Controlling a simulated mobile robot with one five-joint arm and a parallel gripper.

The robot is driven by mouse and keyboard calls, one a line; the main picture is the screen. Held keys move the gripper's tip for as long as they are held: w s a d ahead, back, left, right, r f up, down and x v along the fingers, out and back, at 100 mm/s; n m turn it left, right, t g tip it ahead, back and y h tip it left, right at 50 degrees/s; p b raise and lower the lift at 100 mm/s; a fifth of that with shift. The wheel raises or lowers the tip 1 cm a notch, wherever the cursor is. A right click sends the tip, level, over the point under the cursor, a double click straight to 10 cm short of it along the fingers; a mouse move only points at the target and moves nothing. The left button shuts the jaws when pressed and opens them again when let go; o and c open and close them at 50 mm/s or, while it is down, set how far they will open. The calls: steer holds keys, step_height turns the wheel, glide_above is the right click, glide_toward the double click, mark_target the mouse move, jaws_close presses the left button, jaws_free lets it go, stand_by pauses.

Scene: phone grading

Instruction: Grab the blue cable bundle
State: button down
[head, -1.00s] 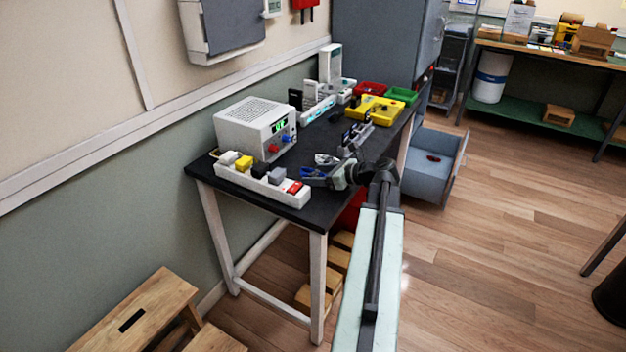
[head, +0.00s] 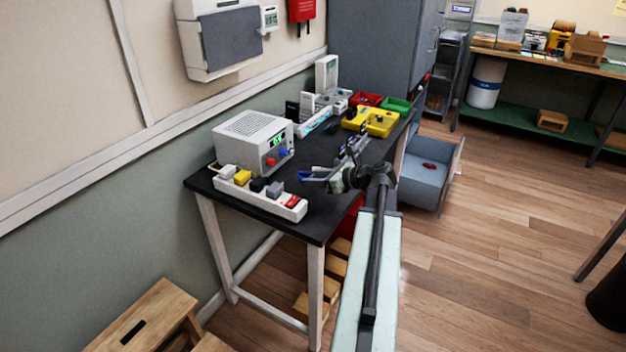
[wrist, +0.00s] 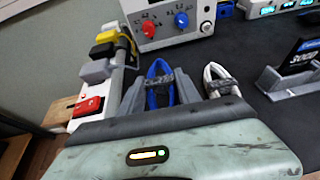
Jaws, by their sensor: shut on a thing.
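The blue cable bundle (wrist: 159,88) is a looped cable with a dark tie around its middle. In the wrist view it sits between the two grey fingers of my gripper (wrist: 160,92), which is shut on it. In the head view the blue bundle (head: 309,174) shows as a small blue patch at my gripper (head: 316,181), over the near right part of the black bench. I cannot tell how far it is above the bench top. A white cable bundle (wrist: 220,82) lies just right of my gripper in the wrist view.
A white power strip (head: 262,197) with several plugs is left of my gripper. A white power supply (head: 253,139) stands behind it. A phone stand (wrist: 289,80) is to the right in the wrist view. A yellow tray (head: 371,122) and red and green bins stand farther back.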

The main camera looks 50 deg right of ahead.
steer(key=s+d+r, duration=0.1)
steer(key=s+d, duration=1)
steer(key=shift+d+r+p, duration=0.15)
steer(key=shift+d+p, duration=0.15)
steer(key=shift+p, duration=0.15)
